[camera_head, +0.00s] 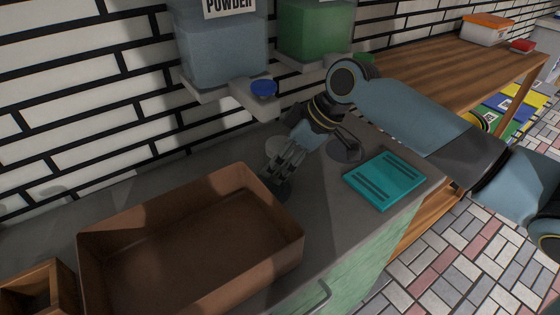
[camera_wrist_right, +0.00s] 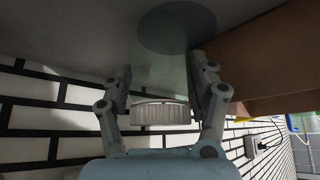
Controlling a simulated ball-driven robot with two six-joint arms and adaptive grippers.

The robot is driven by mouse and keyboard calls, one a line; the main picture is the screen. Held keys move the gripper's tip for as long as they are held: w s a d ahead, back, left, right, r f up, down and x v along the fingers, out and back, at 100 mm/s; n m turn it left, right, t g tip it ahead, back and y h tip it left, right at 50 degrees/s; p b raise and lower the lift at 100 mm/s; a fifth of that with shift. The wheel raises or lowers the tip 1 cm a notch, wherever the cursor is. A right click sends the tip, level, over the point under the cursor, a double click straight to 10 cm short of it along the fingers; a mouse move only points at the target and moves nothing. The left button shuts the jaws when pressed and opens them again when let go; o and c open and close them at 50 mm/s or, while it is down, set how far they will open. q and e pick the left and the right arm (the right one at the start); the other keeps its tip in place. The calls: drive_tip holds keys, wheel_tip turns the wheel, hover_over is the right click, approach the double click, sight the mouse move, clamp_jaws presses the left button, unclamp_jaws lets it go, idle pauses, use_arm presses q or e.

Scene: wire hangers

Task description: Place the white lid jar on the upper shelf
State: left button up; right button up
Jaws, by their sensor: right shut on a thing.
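The jar shows best in the right wrist view, where its ridged white lid (camera_wrist_right: 160,113) sits between the two fingers and its clear body (camera_wrist_right: 158,70) reaches toward the grey counter. In the head view the pale lid (camera_head: 278,147) shows beside my right gripper (camera_head: 283,167), and the fingers hide much of the body. My right gripper is shut on the jar, with one finger on each side of it, at the counter behind the brown tray. Whether the jar's base touches the counter is unclear. My left gripper is out of view. I cannot identify an upper shelf.
An open brown tray (camera_head: 292,235) stands close by in front. A teal box (camera_head: 385,181) lies to the right on the counter (camera_head: 318,192). Powder dispensers (camera_head: 215,55) hang on the tiled wall. A wooden table (camera_head: 440,70) is at the back right.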

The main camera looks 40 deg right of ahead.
drive_tip(key=shift+f, duration=0.55)
drive_tip(key=shift+f, duration=0.1)
drive_tip(key=o, duration=1.3)
